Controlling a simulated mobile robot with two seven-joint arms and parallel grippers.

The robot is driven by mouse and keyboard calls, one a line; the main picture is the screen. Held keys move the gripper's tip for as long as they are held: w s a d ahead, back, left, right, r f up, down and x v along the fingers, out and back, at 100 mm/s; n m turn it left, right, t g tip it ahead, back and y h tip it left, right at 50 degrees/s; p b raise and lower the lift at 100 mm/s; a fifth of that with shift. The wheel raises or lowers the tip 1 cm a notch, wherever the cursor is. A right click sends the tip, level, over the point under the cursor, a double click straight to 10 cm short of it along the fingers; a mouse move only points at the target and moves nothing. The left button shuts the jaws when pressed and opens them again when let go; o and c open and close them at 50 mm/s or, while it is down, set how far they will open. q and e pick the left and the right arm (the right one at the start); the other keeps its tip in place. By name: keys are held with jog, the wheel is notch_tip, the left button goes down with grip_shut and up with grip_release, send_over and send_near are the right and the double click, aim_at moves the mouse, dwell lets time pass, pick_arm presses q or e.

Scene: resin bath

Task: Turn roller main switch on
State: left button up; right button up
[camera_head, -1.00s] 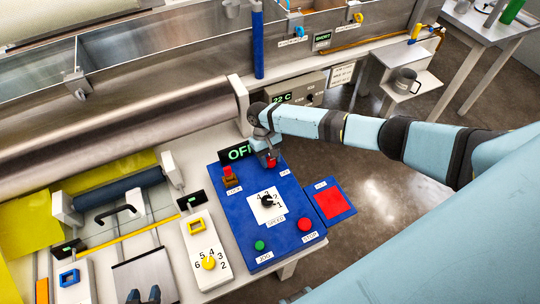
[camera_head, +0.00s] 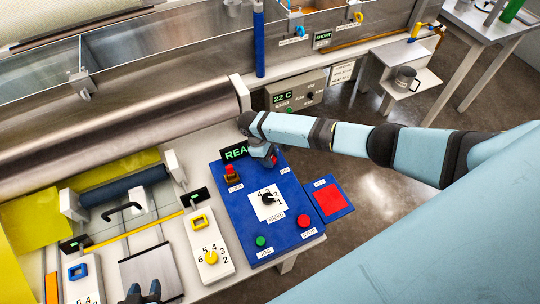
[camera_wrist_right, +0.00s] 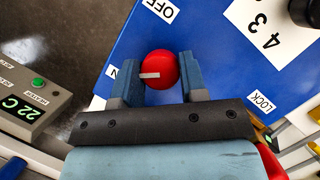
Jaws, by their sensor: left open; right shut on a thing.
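The roller main switch is a round red knob (camera_wrist_right: 160,66) with a white pointer mark, on the blue control panel (camera_head: 228,205). In the right wrist view its pointer faces left, toward a label of which only "N" shows; the "OFF" label is above. My right gripper (camera_wrist_right: 156,80) is shut on the knob, one finger on each side. In the head view the right gripper (camera_head: 268,160) hides most of the knob. The panel's display (camera_head: 235,151) shows green "REA", its end hidden by my gripper. My left gripper (camera_head: 143,295) is open and empty at the bottom edge.
The panel also carries a speed dial (camera_head: 267,198), a green button (camera_head: 260,241), a red stop button (camera_head: 304,221) and a lock switch (camera_head: 231,173). A temperature box (camera_head: 297,95) stands behind my right arm.

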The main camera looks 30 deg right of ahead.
dwell(0.5)
jog(key=o, duration=0.9)
jog(key=b+v, duration=0.1)
jog(key=v, duration=1.3)
